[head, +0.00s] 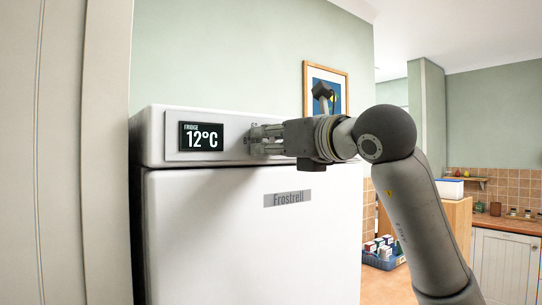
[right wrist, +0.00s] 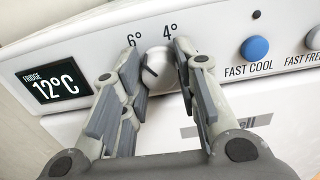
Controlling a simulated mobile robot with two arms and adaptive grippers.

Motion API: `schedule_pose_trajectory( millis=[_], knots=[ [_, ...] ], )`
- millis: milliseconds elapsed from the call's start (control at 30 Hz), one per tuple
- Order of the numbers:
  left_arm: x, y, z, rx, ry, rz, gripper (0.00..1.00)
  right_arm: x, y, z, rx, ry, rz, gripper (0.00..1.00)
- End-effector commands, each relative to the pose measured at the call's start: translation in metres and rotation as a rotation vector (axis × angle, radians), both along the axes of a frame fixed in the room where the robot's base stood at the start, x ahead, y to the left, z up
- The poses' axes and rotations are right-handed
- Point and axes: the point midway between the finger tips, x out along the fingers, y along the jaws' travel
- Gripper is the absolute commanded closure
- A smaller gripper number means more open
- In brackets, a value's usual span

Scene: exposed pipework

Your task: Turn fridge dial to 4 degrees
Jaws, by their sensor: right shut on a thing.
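The fridge (head: 240,230) is white, with a control panel along its top. Its dark display (head: 202,137) reads 12°C; the display also shows in the right wrist view (right wrist: 54,84). The round pale dial (right wrist: 157,72) sits right of the display, under the printed marks 6° and 4°. A short dark line shows on the dial's face, left of its middle. My right gripper (head: 258,141) reaches the panel from the right and is shut on the dial, one finger on each side. In the head view the gripper hides the dial. My left gripper is not in view.
A blue FAST COOL button (right wrist: 255,47) and a grey FAST FREEZE button (right wrist: 314,38) sit right of the dial. A pale door frame (head: 105,150) stands close on the left. A blue crate (head: 384,260) stands on the floor beyond the fridge.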

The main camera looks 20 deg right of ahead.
Motion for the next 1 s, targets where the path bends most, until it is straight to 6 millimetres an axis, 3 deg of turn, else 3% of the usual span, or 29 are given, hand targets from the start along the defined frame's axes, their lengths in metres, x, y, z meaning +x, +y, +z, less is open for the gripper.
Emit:
schedule_pose_trajectory(
  millis=[300,1000],
  knots=[
    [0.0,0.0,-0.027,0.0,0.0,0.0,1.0,0.0,0.001,-0.005,0.282,0.107,0.0,0.95],
    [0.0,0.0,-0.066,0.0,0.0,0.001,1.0,0.0,0.002,-0.003,0.861,0.318,0.0,0.95]
  ],
)
